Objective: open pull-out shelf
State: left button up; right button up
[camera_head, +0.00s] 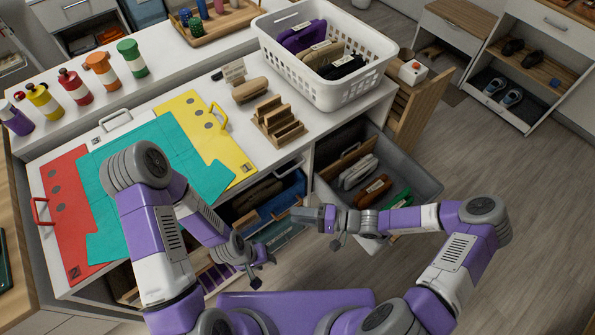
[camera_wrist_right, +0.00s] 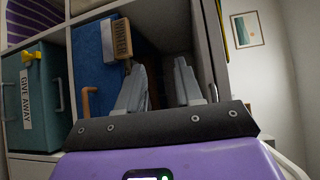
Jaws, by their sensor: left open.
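The white unit (camera_head: 296,172) has open cubbies under its top. I cannot tell for certain which part is the pull-out shelf. A low board with purple and wooden slats (camera_head: 215,277) shows at the bottom of the cubbies, partly hidden by my left arm. My left gripper (camera_head: 264,284) is open and empty beside it. My right gripper (camera_head: 298,214) is in front of the cubbies, apart from the fronts. In the right wrist view its fingers (camera_wrist_right: 160,66) are spread with nothing between them. A blue bin (camera_wrist_right: 88,75) with a wooden tag and an orange-brown handle (camera_wrist_right: 88,103) stands just beyond.
A grey pulled-out drawer (camera_head: 420,181) with several items juts out beside my right forearm. A white basket (camera_head: 345,88) stands on the counter. A teal bin (camera_wrist_right: 30,95) labelled GIVE AWAY sits left of the blue bin. The floor (camera_head: 500,215) at right is clear.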

jog(key=w+d+r+m+t+y, duration=0.1)
jog(key=w+d+r+m+t, duration=0.1)
jog(key=w+d+r+t, duration=0.4)
jog(key=w+a+t+b, duration=0.1)
jog(key=w+a, duration=0.4)
jog(key=a, duration=0.1)
jog(key=shift+w+a, duration=0.25)
jog(key=shift+a, duration=0.1)
jog(key=shift+r, duration=0.1)
grip_shut()
dwell(0.8)
